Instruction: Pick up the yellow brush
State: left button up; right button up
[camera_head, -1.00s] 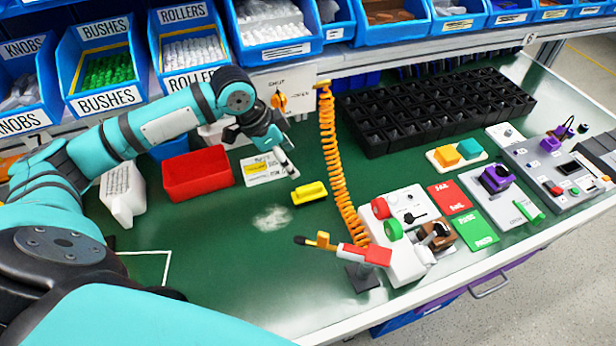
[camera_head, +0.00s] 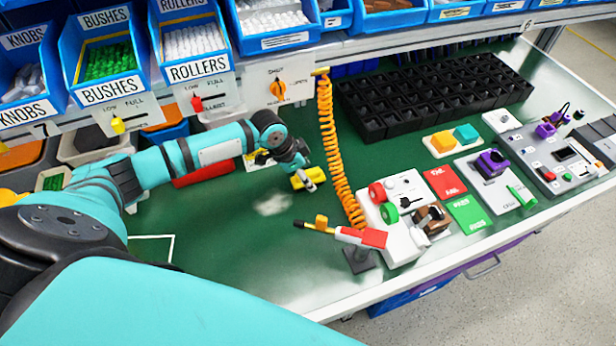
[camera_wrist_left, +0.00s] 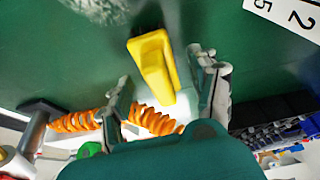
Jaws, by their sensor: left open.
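The yellow brush (camera_head: 308,178) lies on the green table top, left of the orange coiled hose. My left gripper (camera_head: 309,185) is at the brush in the head view, and its fingers hide part of it. In the left wrist view the brush (camera_wrist_left: 154,66) points toward the gap between the two open fingers of my left gripper (camera_wrist_left: 168,88). The near end of the brush is between or just above the fingertips; I cannot tell whether either finger touches it. My right gripper is not in view.
An orange coiled hose (camera_head: 337,150) hangs close right of the brush, with a red-and-white tool (camera_head: 361,237) below it. A red bin (camera_head: 205,173) is partly hidden behind my left arm. A black tray (camera_head: 430,103) stands at the back. Green table in front is clear.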

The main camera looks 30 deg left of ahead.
pick_arm(q)
jog(key=shift+x, duration=1.05)
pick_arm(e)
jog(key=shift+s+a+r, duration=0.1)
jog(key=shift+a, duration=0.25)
pick_arm(q)
jog(key=c, duration=1.3)
jog(key=shift+o, duration=0.2)
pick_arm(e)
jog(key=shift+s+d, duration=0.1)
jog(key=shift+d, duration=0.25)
pick_arm(q)
jog(key=shift+r, duration=0.1)
